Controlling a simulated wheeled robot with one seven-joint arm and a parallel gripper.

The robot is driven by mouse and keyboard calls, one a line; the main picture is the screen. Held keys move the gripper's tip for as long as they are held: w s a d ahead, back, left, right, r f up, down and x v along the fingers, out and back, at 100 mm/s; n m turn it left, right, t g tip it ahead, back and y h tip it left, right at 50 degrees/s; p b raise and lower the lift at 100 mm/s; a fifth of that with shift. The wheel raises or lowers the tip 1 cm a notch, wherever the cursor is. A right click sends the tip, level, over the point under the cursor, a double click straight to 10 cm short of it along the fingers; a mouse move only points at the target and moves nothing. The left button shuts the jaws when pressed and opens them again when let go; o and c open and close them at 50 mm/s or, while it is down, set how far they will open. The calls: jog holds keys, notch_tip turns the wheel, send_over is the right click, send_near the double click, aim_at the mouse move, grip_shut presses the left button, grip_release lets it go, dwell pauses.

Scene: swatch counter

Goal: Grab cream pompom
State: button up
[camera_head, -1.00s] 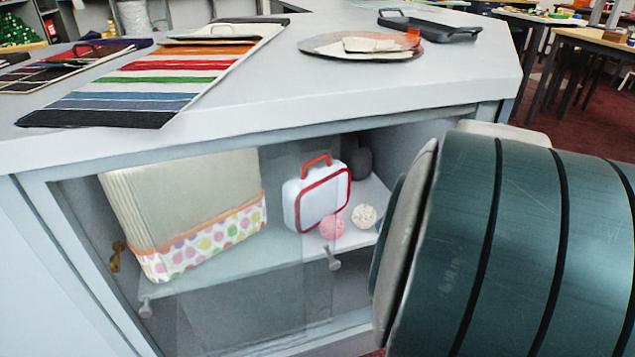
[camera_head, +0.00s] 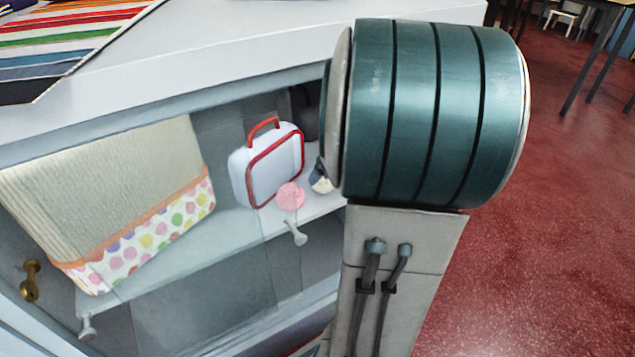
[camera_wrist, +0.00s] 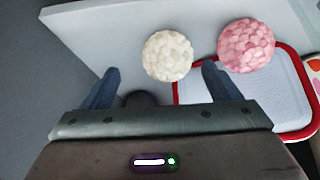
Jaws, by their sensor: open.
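The cream pompom (camera_wrist: 167,56) sits on the shelf in the wrist view, just ahead of and between my fingertips, with no visible contact. In the head view, the cream pompom (camera_head: 323,185) is partly hidden behind a dark blue finger of my gripper. My gripper (camera_wrist: 161,70) is open and empty, its two fingers spread wider than the pompom. A pink pompom (camera_wrist: 246,45) lies just right of the cream one, beyond my right finger; it also shows in the head view (camera_head: 291,196).
A white case with red trim (camera_head: 268,165) stands on the shelf (camera_head: 225,232) behind the pink pompom. A large beige box with a dotted band (camera_head: 110,205) fills the shelf's left. The countertop (camera_head: 240,45) overhangs the cabinet opening. A dark object stands at the back right.

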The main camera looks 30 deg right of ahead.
jog(key=b+x, duration=0.1)
jog(key=x, duration=0.1)
jog(key=a+b+x, duration=0.1)
jog(key=x, duration=0.1)
jog(key=shift+w+f, duration=0.1)
jog(key=shift+f, duration=0.1)
jog(key=shift+w+f, duration=0.35)
jog(key=c, duration=1.1)
